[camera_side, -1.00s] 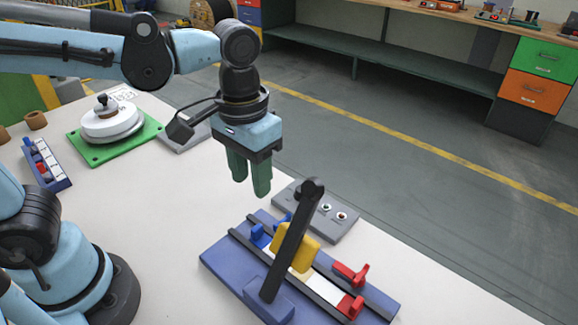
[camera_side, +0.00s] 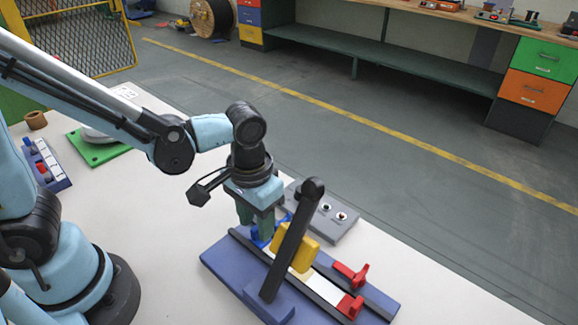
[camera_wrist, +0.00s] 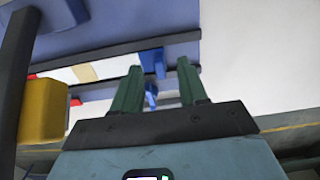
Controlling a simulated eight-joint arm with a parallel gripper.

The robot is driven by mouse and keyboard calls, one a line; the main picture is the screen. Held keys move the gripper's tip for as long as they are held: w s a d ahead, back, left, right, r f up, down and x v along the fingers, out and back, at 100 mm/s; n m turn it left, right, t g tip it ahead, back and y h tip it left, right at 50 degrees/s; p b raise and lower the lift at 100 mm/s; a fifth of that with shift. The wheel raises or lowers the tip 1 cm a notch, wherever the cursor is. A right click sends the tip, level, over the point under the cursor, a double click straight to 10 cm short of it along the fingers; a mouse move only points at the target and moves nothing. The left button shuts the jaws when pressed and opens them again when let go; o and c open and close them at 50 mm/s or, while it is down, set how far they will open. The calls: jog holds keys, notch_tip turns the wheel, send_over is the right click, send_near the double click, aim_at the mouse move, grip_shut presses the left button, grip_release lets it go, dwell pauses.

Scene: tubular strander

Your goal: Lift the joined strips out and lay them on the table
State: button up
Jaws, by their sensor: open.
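The white strips (camera_side: 305,273) lie between two dark rails of a blue fixture (camera_side: 222,262). In the wrist view a tan patch (camera_wrist: 85,73) crosses the white strip (camera_wrist: 113,67). My gripper (camera_side: 255,228) is open and low over the fixture's left end, by the blue clamp (camera_side: 257,239). Red clamps (camera_side: 351,274) sit at the right end. A black lever (camera_side: 292,240) with a yellow block (camera_side: 304,255) stands across the middle, hiding part of the strips.
A grey box with buttons (camera_side: 335,222) stands just behind the fixture. The white table (camera_side: 165,235) is bare left of the fixture. A green plate (camera_side: 92,152) with a pale disc and a blue rack (camera_side: 47,165) stand at the far left.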

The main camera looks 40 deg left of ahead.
jog(key=shift+f, duration=0.7)
grip_shut()
jog(key=shift+r, duration=0.1)
jog(key=shift+r, duration=2.3)
